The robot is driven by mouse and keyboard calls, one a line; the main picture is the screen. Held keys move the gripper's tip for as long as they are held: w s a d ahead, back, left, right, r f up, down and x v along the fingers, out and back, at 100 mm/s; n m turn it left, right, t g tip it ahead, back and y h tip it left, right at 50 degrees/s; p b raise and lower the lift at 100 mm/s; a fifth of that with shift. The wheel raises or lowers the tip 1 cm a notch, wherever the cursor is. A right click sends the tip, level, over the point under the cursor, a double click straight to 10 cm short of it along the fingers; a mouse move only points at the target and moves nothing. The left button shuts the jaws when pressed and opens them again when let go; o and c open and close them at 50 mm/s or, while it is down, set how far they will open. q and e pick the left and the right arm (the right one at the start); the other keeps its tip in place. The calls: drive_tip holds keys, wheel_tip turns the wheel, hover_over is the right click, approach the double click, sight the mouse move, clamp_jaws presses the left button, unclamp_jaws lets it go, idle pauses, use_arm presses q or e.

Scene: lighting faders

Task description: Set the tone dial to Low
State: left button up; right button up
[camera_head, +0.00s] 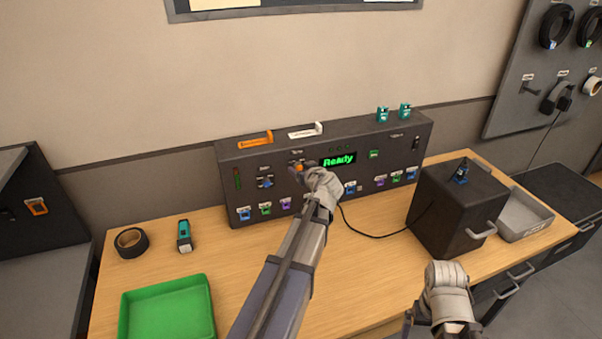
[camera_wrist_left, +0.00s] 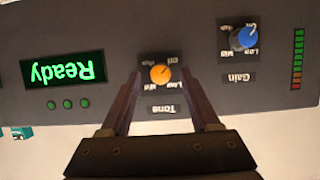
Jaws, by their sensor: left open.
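The tone dial is a small orange knob (camera_wrist_left: 160,75) under a "Tone" label on the dark console front; in the head view it shows as an orange spot (camera_head: 299,168) beside my gripper. The left wrist view is upside down. Small words including Off, Low and Mid ring the knob; I cannot tell clearly which one it points at. My left gripper (camera_wrist_left: 160,74) is open, its fingers on either side of the knob with gaps visible; it also reaches the console in the head view (camera_head: 297,172). My right gripper (camera_head: 447,275) is low at right, away from the console; its jaws are unclear.
A blue gain dial (camera_wrist_left: 244,38) sits beside the tone dial; a green "Ready" display (camera_head: 338,160) is on the other side. Several coloured switches line the console's lower front. A dark box (camera_head: 447,212) stands right, a green tray (camera_head: 167,308) at front left.

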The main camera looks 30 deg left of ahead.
use_arm(q)
drive_tip(key=shift+w+a+f, duration=0.1)
drive_tip(key=shift+w+a, duration=0.05)
drive_tip(key=shift+a, duration=0.05)
clamp_jaws()
idle(0.4)
